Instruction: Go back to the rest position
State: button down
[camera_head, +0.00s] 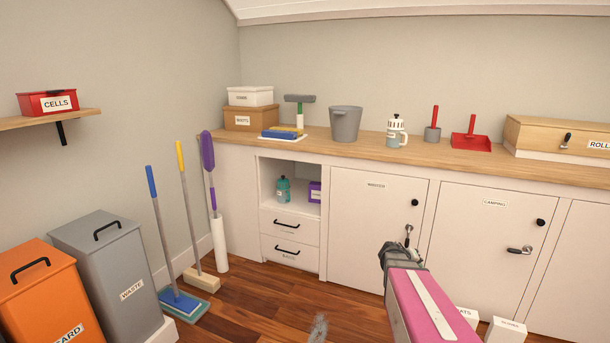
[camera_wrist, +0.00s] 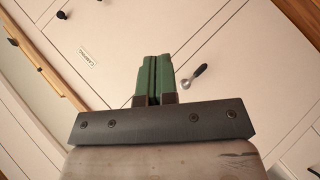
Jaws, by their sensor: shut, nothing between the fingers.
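My gripper (camera_wrist: 153,80) is shut and empty in the wrist view, its two green fingers pressed together. It points toward the white cabinet fronts, with the cabinet door labelled CAMPING (camera_wrist: 110,55) and a metal lever handle (camera_wrist: 194,76) beyond the fingers. In the head view my arm reaches up from the lower right, in front of the cabinet doors, and the fingertips are hard to make out there.
The wooden counter (camera_head: 360,150) holds boxes, a grey bucket (camera_head: 345,124), a white dispenser (camera_head: 396,130) and a red dustpan (camera_head: 471,134). Orange (camera_head: 45,295) and grey (camera_head: 115,270) bins stand at left beside several mops. White labelled boxes (camera_head: 505,329) sit low at right. Wooden floor (camera_head: 270,300) shows between.

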jog(key=s+a+g+y, duration=0.1)
jog(key=s+a+y, duration=0.2)
jog(key=s+a, duration=0.2)
jog(key=s+a+g+y, duration=0.1)
jog(key=s+a+y, duration=0.3)
jog(key=a, duration=0.7)
jog(key=s+a+f+g+y, duration=0.1)
jog(key=s+a+g+y, duration=0.1)
jog(key=s+a, duration=0.5)
jog(key=shift+s+a+y, duration=0.2)
jog(key=shift+a+y, duration=0.6)
jog(key=shift+a, duration=0.25)
